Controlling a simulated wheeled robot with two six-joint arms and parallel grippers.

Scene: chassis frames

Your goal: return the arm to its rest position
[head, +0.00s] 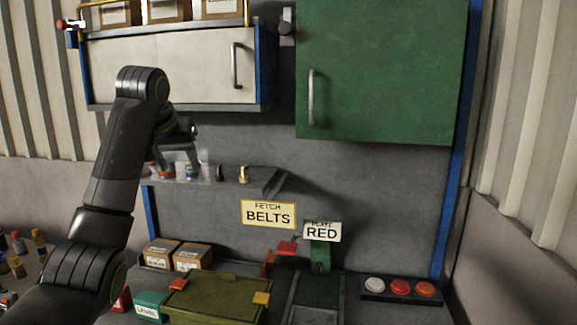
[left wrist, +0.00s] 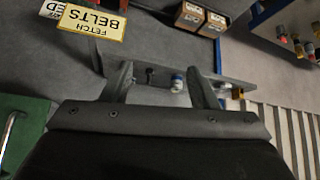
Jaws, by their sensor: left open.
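My left arm (head: 105,170) rises from the lower left of the head view and bends over at the top. My left gripper (head: 178,160) hangs in front of the small shelf, below the white cabinet. In the left wrist view my left gripper (left wrist: 160,70) has its two fingers spread apart, with nothing held between them. A small white and blue jar (left wrist: 177,84) on the shelf shows between the fingers, behind them. My right gripper is not in view.
A shelf (head: 268,183) with small jars and a brass fitting is near the gripper. A white cabinet (head: 170,65) and green cabinet (head: 380,70) hang above. Below are signs, brown boxes (head: 192,257), an olive case (head: 215,300) and a button panel (head: 400,290).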

